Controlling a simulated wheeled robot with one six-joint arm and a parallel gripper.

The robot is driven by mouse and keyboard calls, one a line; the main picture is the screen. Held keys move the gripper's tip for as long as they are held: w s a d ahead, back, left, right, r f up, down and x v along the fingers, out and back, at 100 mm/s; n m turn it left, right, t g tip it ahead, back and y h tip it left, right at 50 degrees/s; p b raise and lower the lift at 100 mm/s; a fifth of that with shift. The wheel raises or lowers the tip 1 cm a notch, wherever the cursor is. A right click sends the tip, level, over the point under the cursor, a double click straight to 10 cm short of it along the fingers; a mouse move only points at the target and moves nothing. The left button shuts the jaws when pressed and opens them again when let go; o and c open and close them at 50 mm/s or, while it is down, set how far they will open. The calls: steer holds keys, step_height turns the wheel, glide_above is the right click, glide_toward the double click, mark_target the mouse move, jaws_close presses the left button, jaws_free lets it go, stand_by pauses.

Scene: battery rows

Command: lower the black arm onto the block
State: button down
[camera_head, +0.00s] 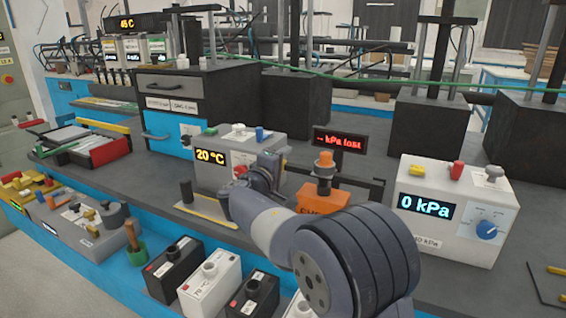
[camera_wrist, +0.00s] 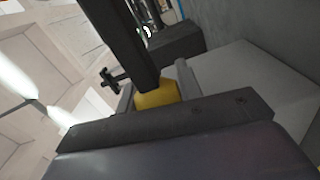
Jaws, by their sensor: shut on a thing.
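In the wrist view my gripper (camera_wrist: 156,92) is shut on a yellow piece (camera_wrist: 157,97). A black bar (camera_wrist: 130,45) runs from the yellow piece to the top of the picture; it looks like the black arm. An orange block (camera_head: 318,199) with an orange-capped post stands just right of my wrist, partly hidden by my arm. The head view does not clearly show the held piece or its height above the block.
A small red display (camera_head: 339,140) stands behind the orange block. A white 0 kPa box (camera_head: 450,238) with a blue dial is on the right. Black and white boxes (camera_head: 210,285) line the lower front.

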steer(key=shift+f, duration=0.5)
steer(key=c, duration=1)
jaws_free()
steer(key=shift+d+r, duration=0.1)
steer(key=shift+r, duration=0.05)
steer(key=v, duration=1.1)
steer(key=shift+w, duration=0.1)
